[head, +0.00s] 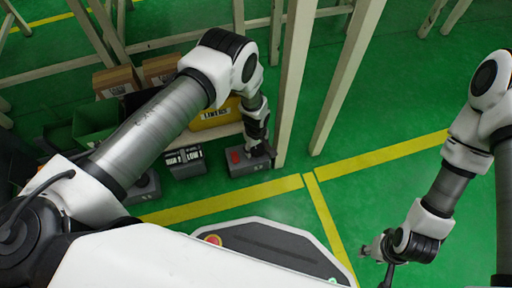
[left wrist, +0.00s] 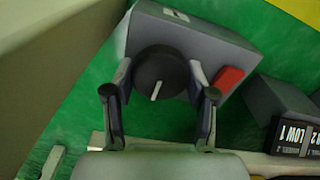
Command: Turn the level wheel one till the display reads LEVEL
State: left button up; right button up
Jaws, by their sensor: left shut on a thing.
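The level wheel is a round black knob with a white pointer line (left wrist: 160,70) on a grey box (left wrist: 212,42) in the left wrist view. My left gripper (left wrist: 160,85) is shut on the wheel, one finger on each side. In the head view the gripper (head: 262,151) is at the grey box (head: 248,170) and hides most of the wheel. The display (head: 185,159) left of it reads HIGH 2 and LOW 1; its LOW 1 part shows in the left wrist view (left wrist: 292,136). My right gripper (head: 374,262) is empty at lower right, its fingers apart.
A red part (left wrist: 229,78) sits on the box beside the wheel. A yellow bin labelled LINERS (head: 213,113) and cardboard boxes (head: 117,80) stand behind. A pale post (head: 294,80) rises close to the left gripper. Green floor right of it is clear.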

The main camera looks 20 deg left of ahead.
pick_arm(q)
jog(key=shift+m, duration=0.3)
jog(key=m, duration=0.3)
jog(key=shift+p, duration=0.35)
jog(key=m+p, duration=0.1)
jog(key=m, duration=0.3)
jog(key=shift+m, duration=0.4)
jog(key=m, duration=0.3)
jog(key=shift+m+p, duration=0.3)
jog(key=shift+m, duration=1.8)
jog(key=o, duration=1.2)
jog(key=shift+c, duration=0.2)
